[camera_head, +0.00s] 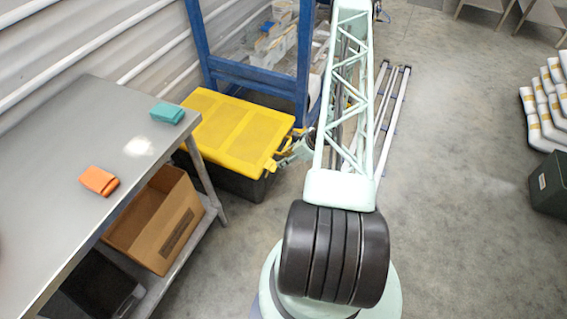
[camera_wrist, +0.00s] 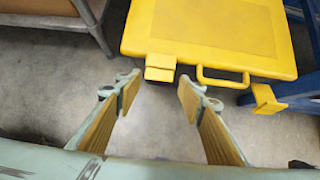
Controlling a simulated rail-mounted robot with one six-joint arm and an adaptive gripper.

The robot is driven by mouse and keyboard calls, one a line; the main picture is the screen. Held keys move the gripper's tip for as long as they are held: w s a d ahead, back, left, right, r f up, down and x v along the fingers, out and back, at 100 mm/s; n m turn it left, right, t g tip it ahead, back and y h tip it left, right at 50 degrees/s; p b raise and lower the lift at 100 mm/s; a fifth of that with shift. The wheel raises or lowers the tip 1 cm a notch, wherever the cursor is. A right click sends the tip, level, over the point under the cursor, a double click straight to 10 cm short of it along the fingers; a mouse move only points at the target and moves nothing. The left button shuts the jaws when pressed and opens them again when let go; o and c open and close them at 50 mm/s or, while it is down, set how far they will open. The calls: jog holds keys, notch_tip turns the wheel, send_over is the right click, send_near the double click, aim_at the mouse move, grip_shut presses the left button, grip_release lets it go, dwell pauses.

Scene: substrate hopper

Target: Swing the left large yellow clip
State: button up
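A dark box (camera_head: 240,181) with a yellow lid (camera_head: 228,122) stands on the floor; the lid fills the upper middle of the wrist view (camera_wrist: 210,30). The left large yellow clip (camera_wrist: 160,67) sits at the lid's near edge, left of a yellow handle (camera_wrist: 222,80). Another yellow clip (camera_wrist: 266,99) juts out on the right, by the blue frame. My gripper (camera_wrist: 158,92) is open and empty, its two fingers apart just short of the left clip, which lies between their lines. In the head view my gripper (camera_head: 300,150) is partly hidden at the box's right side.
A blue frame (camera_head: 252,76) stands right behind the box. A metal table (camera_head: 125,140) is at left, with an orange cloth (camera_head: 99,181) and a teal cloth (camera_head: 167,113) on top and a cardboard box (camera_head: 155,225) below. Open floor (camera_head: 460,200) lies to the right.

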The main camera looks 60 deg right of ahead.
jog(key=shift+s+d+f, duration=0.25)
jog(key=shift+s+f, duration=0.1)
jog(key=c, duration=0.5)
jog(key=s+f, duration=0.1)
jog(key=s+d+f+t+b, duration=0.1)
jog(key=s, duration=0.1)
jog(key=s+f+t, duration=0.1)
jog(key=shift+s+d+f, duration=0.1)
jog(key=shift+s+d, duration=0.05)
jog(key=shift+d, duration=0.1)
grip_shut()
jog(key=s+f+t+b, duration=0.1)
jog(key=s+f+t, duration=0.1)
jog(key=s, duration=0.4)
jog(key=shift+a+f+t+y, duration=0.15)
jog(key=shift+a+t+y, duration=0.15)
jog(key=shift+t, duration=0.2)
jog(key=shift+s, duration=0.1)
